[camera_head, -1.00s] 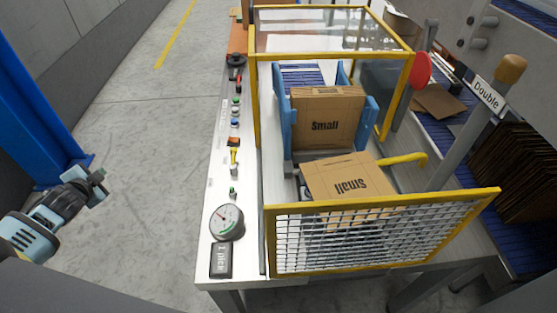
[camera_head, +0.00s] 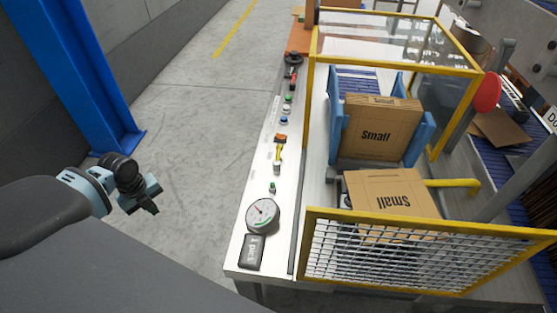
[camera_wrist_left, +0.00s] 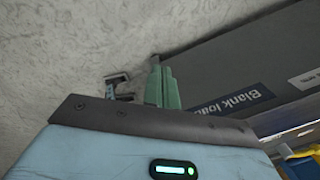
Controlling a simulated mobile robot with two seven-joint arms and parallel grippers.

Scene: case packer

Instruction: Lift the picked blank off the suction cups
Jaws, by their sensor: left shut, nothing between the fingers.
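A flat brown cardboard blank marked "Small" (camera_head: 376,187) lies slightly tilted behind the yellow-framed mesh guard (camera_head: 420,255). Its near edge is partly covered by the mesh, and the suction cups under it are hidden. Another brown "Small" carton (camera_head: 378,135) stands upright between blue guides (camera_head: 336,125). My left gripper (camera_head: 150,204) is shut and empty, over the floor to the left of the machine and well apart from the blank. Its fingers show in the left wrist view (camera_wrist_left: 142,88). My right gripper is not in view.
A white panel with a dial gauge (camera_head: 262,215), knobs and buttons runs along the machine's left side. A yellow-framed clear guard (camera_head: 400,50) and a red disc (camera_head: 487,92) stand behind. A sign reading "Blank loa…" (camera_wrist_left: 236,100) shows in the wrist view. Floor at left is clear.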

